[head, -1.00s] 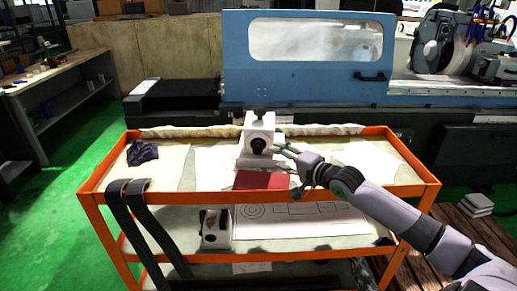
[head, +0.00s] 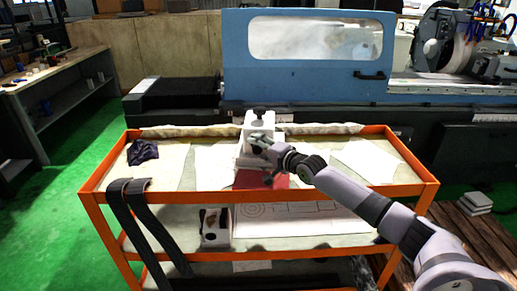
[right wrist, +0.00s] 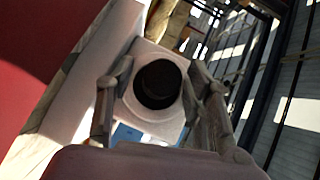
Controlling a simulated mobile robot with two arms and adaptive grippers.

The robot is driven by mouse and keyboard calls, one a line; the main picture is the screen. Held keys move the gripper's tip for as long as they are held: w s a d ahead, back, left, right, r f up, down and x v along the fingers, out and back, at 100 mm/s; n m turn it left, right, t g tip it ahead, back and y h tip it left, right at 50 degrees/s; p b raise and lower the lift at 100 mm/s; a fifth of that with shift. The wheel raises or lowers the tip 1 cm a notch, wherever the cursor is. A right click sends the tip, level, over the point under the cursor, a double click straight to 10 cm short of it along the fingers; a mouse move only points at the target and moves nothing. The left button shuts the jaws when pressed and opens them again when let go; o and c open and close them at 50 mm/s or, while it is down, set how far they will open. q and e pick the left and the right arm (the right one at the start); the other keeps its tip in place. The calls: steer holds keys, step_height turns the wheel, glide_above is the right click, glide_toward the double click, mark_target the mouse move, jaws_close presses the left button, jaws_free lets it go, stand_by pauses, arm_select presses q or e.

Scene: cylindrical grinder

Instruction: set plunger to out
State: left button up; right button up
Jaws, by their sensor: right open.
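A white block-shaped device (head: 249,127) stands on the cart's top shelf, with a dark knob (head: 259,112) on its top. In the right wrist view a round black plunger knob (right wrist: 158,84) shows on the white face of the device (right wrist: 162,121). My right gripper (head: 262,150) is at the front of the device and covers the plunger in the head view. In the right wrist view the open fingers of my right gripper (right wrist: 155,95) stand on either side of the plunger knob. Whether they touch it I cannot tell. My left gripper is not in view.
The orange cart (head: 100,212) carries cloths, papers and a red mat (head: 245,180) in front of the device. A dark rag (head: 142,152) lies at its left. A smaller white device (head: 215,238) and a drawing are on the lower shelf. The blue grinder (head: 300,77) stands behind.

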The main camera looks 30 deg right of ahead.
steer(key=shift+c, duration=0.4)
jaws_close()
stand_by(0.5)
